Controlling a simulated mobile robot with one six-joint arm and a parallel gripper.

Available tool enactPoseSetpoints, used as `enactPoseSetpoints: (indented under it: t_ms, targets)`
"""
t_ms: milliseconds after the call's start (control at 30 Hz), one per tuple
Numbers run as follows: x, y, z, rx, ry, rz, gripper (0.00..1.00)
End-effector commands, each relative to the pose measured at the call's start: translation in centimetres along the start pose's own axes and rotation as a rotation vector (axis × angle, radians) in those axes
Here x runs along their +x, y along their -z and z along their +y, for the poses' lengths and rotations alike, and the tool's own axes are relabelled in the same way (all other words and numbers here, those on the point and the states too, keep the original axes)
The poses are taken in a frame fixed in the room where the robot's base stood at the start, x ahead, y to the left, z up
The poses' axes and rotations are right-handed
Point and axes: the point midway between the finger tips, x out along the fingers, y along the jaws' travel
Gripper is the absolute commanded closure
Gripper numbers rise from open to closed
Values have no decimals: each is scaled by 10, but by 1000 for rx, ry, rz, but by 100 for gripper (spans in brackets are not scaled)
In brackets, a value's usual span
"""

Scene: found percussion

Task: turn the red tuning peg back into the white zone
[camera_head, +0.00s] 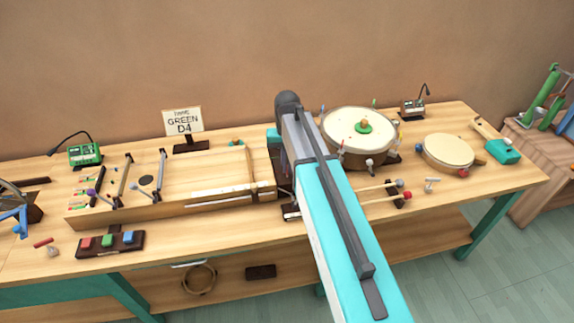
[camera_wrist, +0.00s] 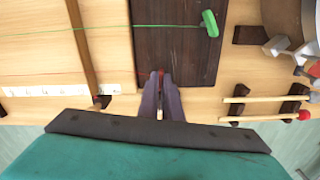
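In the wrist view my gripper (camera_wrist: 161,78) reaches to the near edge of a dark brown block (camera_wrist: 180,55) at the end of the stringed board. Its two purple-grey fingers are close together, with a narrow red piece (camera_wrist: 161,73) filling the gap at their tips. It looks like the red tuning peg, mostly hidden by the fingers. A white strip (camera_wrist: 160,113) shows between the fingers, nearer the camera; I cannot tell whether it is the white zone. A green peg (camera_wrist: 210,23) with a green string sits farther back on the block. In the head view my arm hides the gripper and the red peg.
Mallets (camera_wrist: 265,98) lie on dark rests right of the gripper. A large drum (camera_head: 345,135) and a smaller drum (camera_head: 449,152) stand to the right. A "GREEN D4" sign (camera_head: 184,122) stands behind the long board (camera_head: 170,205). A coloured button box (camera_head: 110,243) is front left.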

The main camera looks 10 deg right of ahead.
Motion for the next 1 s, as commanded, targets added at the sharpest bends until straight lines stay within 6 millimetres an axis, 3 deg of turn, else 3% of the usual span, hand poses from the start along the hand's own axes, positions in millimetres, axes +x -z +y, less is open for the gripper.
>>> enactPoseSetpoints:
  t_ms: [167, 200, 300, 733, 1000]
  targets:
    - [-1, -1, 0, 1, 0, -2, 100]
    - [-1, -1, 0, 2, 0, -2, 90]
    - [-1, -1, 0, 2, 0, -2, 76]
    - [-3, 0, 0, 2, 0, -1, 76]
    - [-21, -1, 0, 2, -1, -2, 76]
